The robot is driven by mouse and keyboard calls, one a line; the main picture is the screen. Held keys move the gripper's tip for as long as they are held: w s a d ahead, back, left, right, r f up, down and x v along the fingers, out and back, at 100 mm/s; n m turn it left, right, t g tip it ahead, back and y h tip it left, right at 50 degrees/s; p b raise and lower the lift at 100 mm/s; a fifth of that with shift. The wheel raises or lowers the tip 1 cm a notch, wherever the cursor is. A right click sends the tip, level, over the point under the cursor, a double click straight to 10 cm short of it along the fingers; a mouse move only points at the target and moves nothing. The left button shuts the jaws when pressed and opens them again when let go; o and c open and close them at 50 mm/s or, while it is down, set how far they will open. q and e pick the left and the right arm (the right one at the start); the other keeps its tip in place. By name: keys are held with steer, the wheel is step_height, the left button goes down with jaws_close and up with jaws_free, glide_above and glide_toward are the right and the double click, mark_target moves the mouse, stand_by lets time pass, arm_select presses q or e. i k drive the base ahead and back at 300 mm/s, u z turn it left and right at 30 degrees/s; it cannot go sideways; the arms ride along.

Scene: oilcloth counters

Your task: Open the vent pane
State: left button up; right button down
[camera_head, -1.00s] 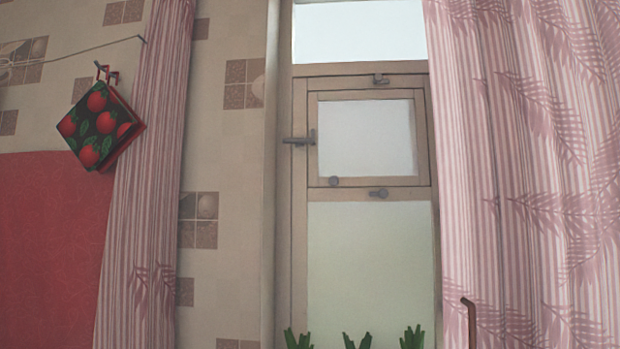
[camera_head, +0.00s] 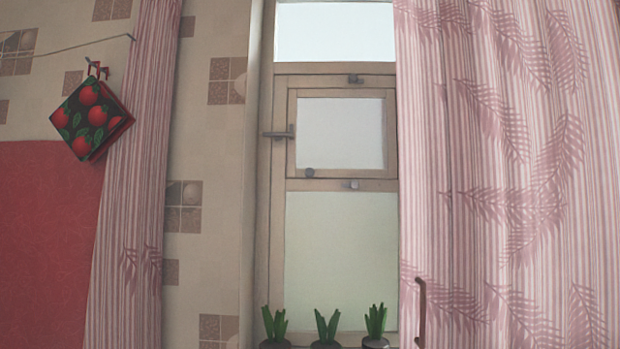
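The vent pane (camera_head: 340,133) is a small framed pane in the upper part of the window, in the head view right of centre. It looks shut, flush in its frame. A grey lever handle (camera_head: 280,134) is on the left side of the window frame. Neither of my grippers is in view.
A pink striped curtain (camera_head: 500,170) covers the window's right side; another curtain (camera_head: 135,190) hangs left. Several potted green plants (camera_head: 326,326) stand along the window's bottom. A brown rod (camera_head: 421,310) rises before the right curtain. A tomato-patterned pot holder (camera_head: 90,120) hangs at left.

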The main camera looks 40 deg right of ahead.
mark_target(338, 133)
steer(key=k, duration=0.45)
steer(key=z, duration=1.95)
steer(key=i, duration=0.35)
steer(key=u, duration=0.05)
